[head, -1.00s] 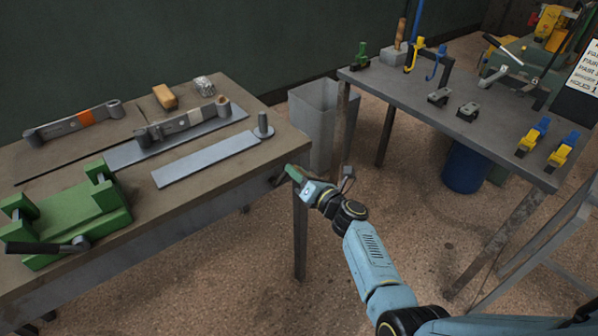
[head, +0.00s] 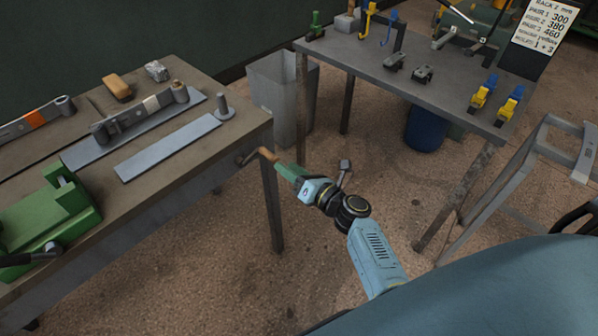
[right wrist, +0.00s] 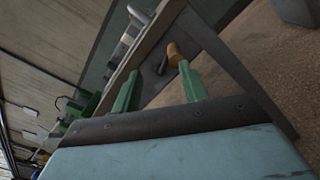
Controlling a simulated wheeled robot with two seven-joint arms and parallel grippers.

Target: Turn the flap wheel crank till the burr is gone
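A crank with a wooden handle (head: 268,154) sticks out from the right end of the left bench, below its top. In the right wrist view the orange-brown handle (right wrist: 174,52) shows just beyond the right-hand fingertip, with a dark crank arm beside it. My right gripper (head: 279,165) is close to the handle, its green fingers pointing at the bench. In the wrist view these fingers (right wrist: 158,72) stand wide apart with nothing between them. Whether one touches the handle I cannot tell. The flap wheel and the burr cannot be made out. My left gripper is not in view.
The left bench (head: 205,165) carries flat steel strips (head: 168,147), a green fixture (head: 50,210) and a wooden block (head: 117,87). A grey bin (head: 275,100) stands behind its corner. A second table (head: 440,88) with clamps is at right. Floor between is open.

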